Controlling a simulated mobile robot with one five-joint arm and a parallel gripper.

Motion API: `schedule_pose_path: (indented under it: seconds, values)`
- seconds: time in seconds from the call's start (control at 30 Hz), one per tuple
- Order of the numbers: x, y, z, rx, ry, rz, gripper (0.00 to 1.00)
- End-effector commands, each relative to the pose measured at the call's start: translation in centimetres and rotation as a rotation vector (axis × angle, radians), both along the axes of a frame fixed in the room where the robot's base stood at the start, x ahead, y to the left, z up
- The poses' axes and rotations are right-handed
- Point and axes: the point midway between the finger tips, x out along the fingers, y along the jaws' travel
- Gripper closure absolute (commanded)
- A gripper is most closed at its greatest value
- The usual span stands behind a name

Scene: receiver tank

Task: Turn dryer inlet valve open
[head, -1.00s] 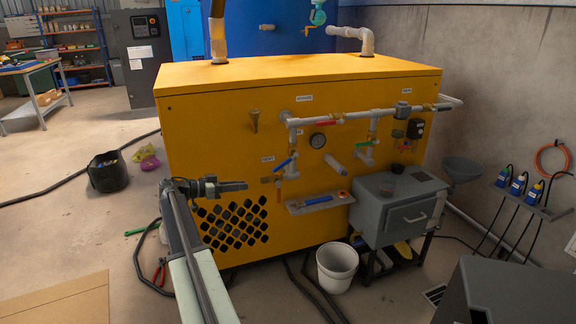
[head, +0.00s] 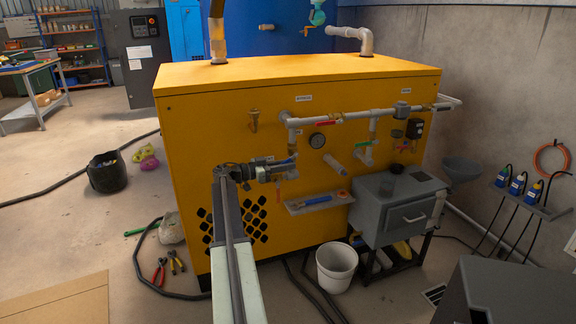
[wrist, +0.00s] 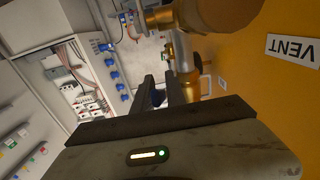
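A red lever (head: 326,123) and a green lever (head: 363,156) are on the pipework. I cannot read which valve is the dryer inlet.
A pressure gauge (head: 317,140) and a short stub pipe (head: 335,164) are right of my gripper. A small shelf (head: 310,206) is below.

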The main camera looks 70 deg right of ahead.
Motion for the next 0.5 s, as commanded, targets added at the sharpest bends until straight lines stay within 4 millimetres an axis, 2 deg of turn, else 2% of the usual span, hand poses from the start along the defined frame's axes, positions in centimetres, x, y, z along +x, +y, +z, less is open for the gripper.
schedule_pose_path:
  seconds: [0.3, 0.37, 0.5]
  values:
    - [-0.31, -0.30, -0.01, 0.000, 0.000, 0.002, 0.84]
    - [-0.29, -0.29, -0.01, 0.000, 0.000, 0.002, 0.98]
    - [-0.26, -0.29, 0.00, 0.000, 0.000, 0.002, 1.00]
